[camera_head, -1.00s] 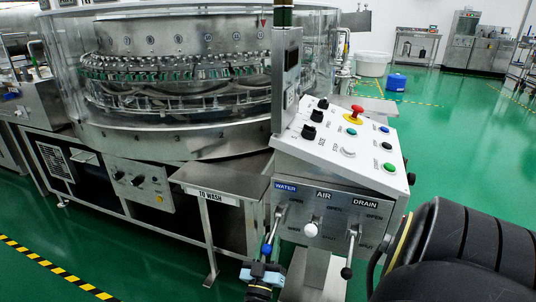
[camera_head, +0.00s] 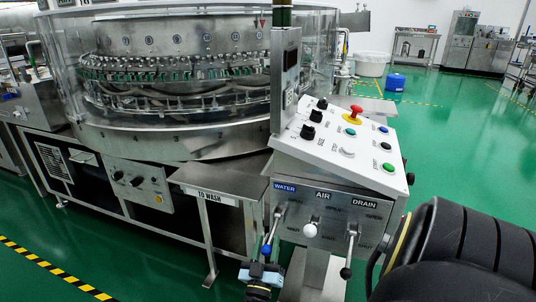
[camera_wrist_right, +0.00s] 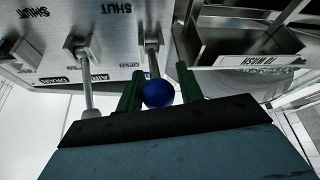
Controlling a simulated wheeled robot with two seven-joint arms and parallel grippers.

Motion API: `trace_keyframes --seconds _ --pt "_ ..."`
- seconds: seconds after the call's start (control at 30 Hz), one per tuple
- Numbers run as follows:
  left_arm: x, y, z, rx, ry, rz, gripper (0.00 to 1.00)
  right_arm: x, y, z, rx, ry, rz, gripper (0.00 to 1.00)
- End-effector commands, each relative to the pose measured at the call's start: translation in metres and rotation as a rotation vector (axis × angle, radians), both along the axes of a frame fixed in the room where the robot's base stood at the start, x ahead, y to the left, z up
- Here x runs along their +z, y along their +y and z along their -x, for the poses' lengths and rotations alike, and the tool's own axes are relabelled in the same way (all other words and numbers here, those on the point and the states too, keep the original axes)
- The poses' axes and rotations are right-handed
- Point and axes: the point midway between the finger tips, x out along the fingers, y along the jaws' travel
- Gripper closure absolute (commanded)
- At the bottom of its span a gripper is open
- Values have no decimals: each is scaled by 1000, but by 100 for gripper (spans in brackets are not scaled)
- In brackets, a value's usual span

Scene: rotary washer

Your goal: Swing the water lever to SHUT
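The water lever (camera_head: 274,230) is a metal rod with a blue ball knob (camera_head: 266,250), on the panel front under the blue WATER label (camera_head: 285,187). It hangs down and slightly left from its pivot. My right gripper (camera_head: 263,270) is at the knob. In the right wrist view the knob (camera_wrist_right: 158,93) sits between the two green fingers (camera_wrist_right: 157,88), with a small gap showing on the right side. The text there is inverted; an OPEN label (camera_wrist_right: 124,64) is beside the lever and a SHUT label (camera_wrist_right: 115,8) is farther away. My left gripper is out of view.
The air lever (camera_head: 310,231) with a white knob and the drain lever (camera_head: 346,272) with a black knob are to the right. The TO WASH shelf (camera_head: 222,180) juts out left of the panel. The glass-walled washer (camera_head: 190,80) stands behind.

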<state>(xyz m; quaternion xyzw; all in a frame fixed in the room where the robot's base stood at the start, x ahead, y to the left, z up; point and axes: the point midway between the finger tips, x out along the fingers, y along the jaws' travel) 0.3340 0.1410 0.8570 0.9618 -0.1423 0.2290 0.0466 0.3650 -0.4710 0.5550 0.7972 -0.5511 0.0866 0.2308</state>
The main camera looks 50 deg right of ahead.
Motion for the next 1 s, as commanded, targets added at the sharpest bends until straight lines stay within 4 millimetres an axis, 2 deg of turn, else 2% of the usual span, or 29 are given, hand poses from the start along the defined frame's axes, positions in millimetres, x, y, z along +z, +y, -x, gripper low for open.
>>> trace_keyframes --seconds 0.03,0.1,0.47,0.57,0.77,1.0 --pt "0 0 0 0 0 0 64 1 0 0 0 -2 1 56" --pt "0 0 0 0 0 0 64 1 0 0 -1 -2 2 47" --pt "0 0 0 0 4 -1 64 -1 4 3 -4 -2 4 47" --pt "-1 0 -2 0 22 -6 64 -6 14 7 -4 -1 0 47" --pt "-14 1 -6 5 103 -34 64 -24 51 23 -2 1 0 47" --pt "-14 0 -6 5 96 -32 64 -43 92 42 -2 0 1 47"
